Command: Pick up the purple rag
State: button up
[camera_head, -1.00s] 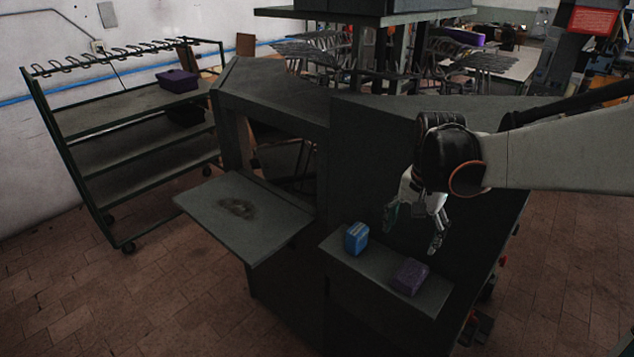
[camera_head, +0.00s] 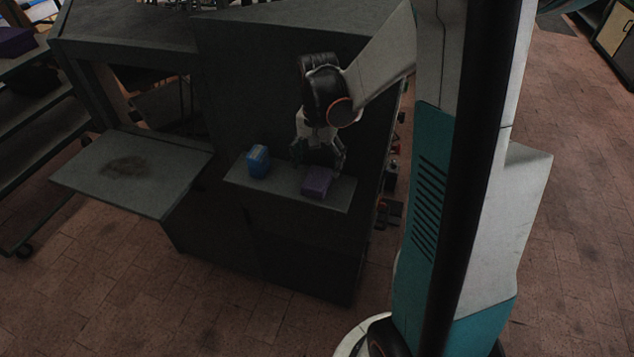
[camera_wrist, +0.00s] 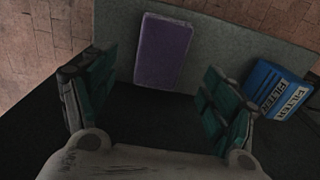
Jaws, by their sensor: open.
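The purple rag (camera_head: 317,182) is a folded block lying on the small grey shelf on the front of the dark machine. In the wrist view the purple rag (camera_wrist: 162,51) lies ahead of my gripper, between the lines of the two fingers. My gripper (camera_head: 320,160) is just above and behind the rag in the head view. In the wrist view my gripper (camera_wrist: 150,95) has its two green-padded fingers spread wide, with nothing between them. The rag appears clear of both fingers.
A blue box (camera_head: 257,161) marked FILTER stands left of the rag on the grey shelf (camera_head: 336,197). In the wrist view the blue box (camera_wrist: 277,90) is close to the right finger. A larger flat ledge (camera_head: 130,170) juts out at left. Brick floor is open in front.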

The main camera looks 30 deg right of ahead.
aim_at(317, 178)
notch_tip(317, 178, down, 5)
jog(key=shift+a+r+b, duration=0.1)
jog(key=shift+r+b, duration=0.05)
jog(key=shift+b, duration=0.4)
jog(key=c, duration=1.1)
